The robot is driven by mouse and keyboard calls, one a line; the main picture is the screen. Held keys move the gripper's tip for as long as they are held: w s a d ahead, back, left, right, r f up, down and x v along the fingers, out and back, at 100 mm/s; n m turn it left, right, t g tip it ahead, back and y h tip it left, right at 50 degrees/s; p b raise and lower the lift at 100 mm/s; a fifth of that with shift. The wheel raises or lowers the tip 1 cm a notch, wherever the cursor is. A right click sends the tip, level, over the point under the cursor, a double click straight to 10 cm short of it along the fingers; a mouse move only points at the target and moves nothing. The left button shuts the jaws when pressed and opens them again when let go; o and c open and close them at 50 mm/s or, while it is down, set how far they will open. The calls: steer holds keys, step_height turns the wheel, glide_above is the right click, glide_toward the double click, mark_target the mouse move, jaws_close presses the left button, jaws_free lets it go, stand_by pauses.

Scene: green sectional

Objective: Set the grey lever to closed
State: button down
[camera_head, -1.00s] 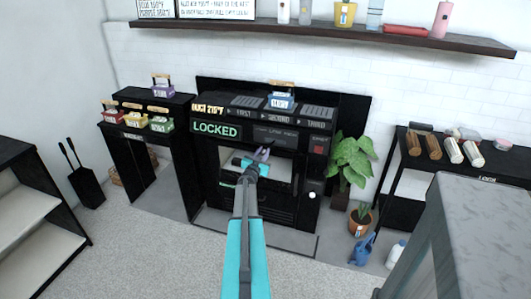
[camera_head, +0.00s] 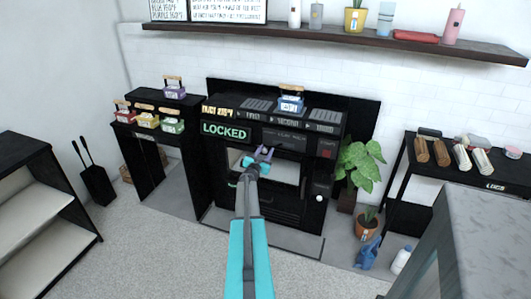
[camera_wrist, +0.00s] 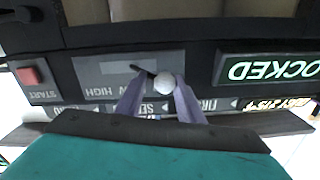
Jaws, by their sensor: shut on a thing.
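A grey lever with a round pale knob (camera_wrist: 165,81) and a thin dark rod stands out from a grey panel marked LOW and HIGH in the wrist view. My gripper (camera_wrist: 160,85) has its two purple fingers shut on the knob, one on each side. In the head view my gripper (camera_head: 265,154) is at the front of the black oven, just below its control panel. The lever is too small to make out there. A LOCKED sign (camera_head: 227,129) glows green on the oven, and it also shows upside down in the wrist view (camera_wrist: 268,70).
A red START button (camera_wrist: 31,76) is on the same panel. A white knob (camera_head: 319,198) is lower right on the oven. A blue box (camera_head: 291,104) sits on top. A plant (camera_head: 359,163) stands close at the right; the floor in front is clear.

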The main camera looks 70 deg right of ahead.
steer(key=shift+w+d+r, duration=0.3)
steer(key=shift+w+r, duration=0.05)
steer(key=shift+w, duration=0.25)
steer(key=c, duration=1.5)
jaws_free()
steer(key=shift+o, duration=0.2)
steer(key=shift+f, duration=0.2)
steer(key=shift+a+f, duration=0.1)
steer(key=shift+s+a+f, duration=0.1)
steer(key=shift+s+a, duration=0.05)
steer(key=shift+a, duration=0.85)
steer(key=s+a+b, duration=0.1)
steer(key=a, duration=1)
steer(key=shift+s+a+b, duration=0.25)
steer(key=shift+a+b, duration=0.05)
steer(key=shift+b, duration=0.05)
